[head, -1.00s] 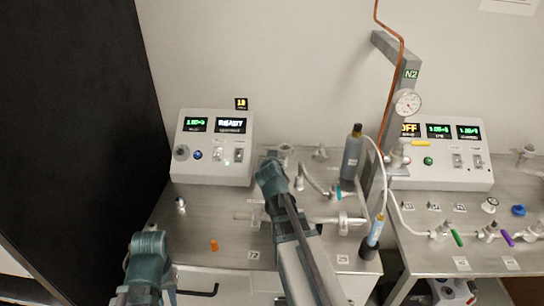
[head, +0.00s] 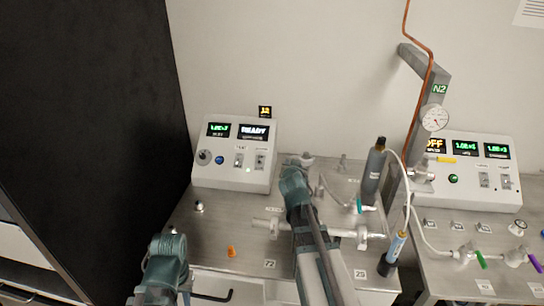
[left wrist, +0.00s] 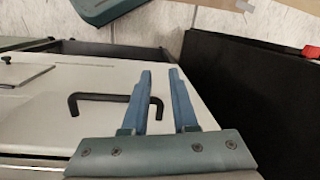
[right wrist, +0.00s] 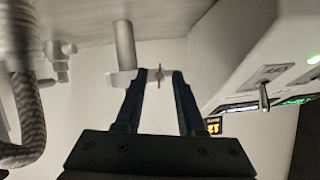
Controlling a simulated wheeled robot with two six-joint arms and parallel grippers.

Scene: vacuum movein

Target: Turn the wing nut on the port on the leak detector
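The leak detector (head: 234,170) is the pale console with green and white displays on the left bench. A metal port fitting (head: 303,160) shows at its right, partly hidden behind my right wrist. My left gripper (left wrist: 160,74) is open and empty, low in front of the bench's cabinet.
A grey cylinder (head: 373,172) and metal piping (head: 330,232) stand right of my right arm. A loose orange piece (head: 231,251) lies on the bench (head: 205,245). A black cabinet handle (left wrist: 115,98) is close to my left gripper. A dark panel (head: 85,120) borders the left.

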